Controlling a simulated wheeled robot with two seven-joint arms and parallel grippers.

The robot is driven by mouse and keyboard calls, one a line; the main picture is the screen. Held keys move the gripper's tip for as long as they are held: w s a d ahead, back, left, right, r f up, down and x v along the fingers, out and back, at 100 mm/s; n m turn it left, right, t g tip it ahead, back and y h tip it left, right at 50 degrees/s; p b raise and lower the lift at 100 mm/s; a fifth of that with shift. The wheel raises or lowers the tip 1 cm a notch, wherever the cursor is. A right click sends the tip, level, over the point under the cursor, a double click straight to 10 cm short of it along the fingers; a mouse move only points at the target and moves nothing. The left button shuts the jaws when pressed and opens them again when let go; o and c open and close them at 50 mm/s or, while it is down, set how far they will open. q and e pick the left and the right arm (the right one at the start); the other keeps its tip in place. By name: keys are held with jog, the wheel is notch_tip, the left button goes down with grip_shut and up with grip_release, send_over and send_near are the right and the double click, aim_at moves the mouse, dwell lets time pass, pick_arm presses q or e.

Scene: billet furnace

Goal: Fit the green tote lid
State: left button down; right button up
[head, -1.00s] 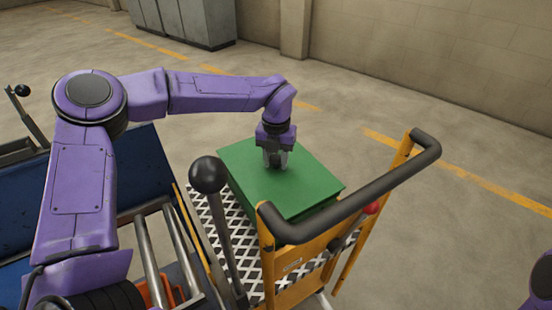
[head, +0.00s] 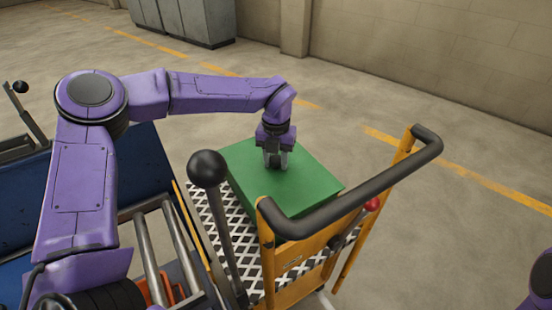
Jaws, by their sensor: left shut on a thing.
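The green tote lid (head: 295,186) shows as a flat green top on a green block-like shape standing on the cart's mesh deck. Its near right side is partly behind the cart handle. I cannot tell a seam between lid and tote from here. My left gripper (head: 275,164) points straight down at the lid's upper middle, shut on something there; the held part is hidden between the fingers. Of my right arm only a purple piece shows at the lower right edge, and its gripper is out of view.
The cart's black handle (head: 350,197) on an orange frame rises in front of the lid. A black-knobbed lever (head: 208,169) stands left of it. A white mesh deck (head: 225,220) lies below. Grey cabinets (head: 185,20) stand at the back. The floor behind the cart is clear.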

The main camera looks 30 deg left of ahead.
dwell(0.3)
pick_arm(q)
jog(key=c, duration=0.6)
grip_release()
jog(key=shift+f, duration=0.1)
notch_tip(320, 180, up, 11)
jog(key=shift+f+p, duration=0.2)
jog(key=shift+p, duration=0.65)
jog(key=shift+r, duration=0.1)
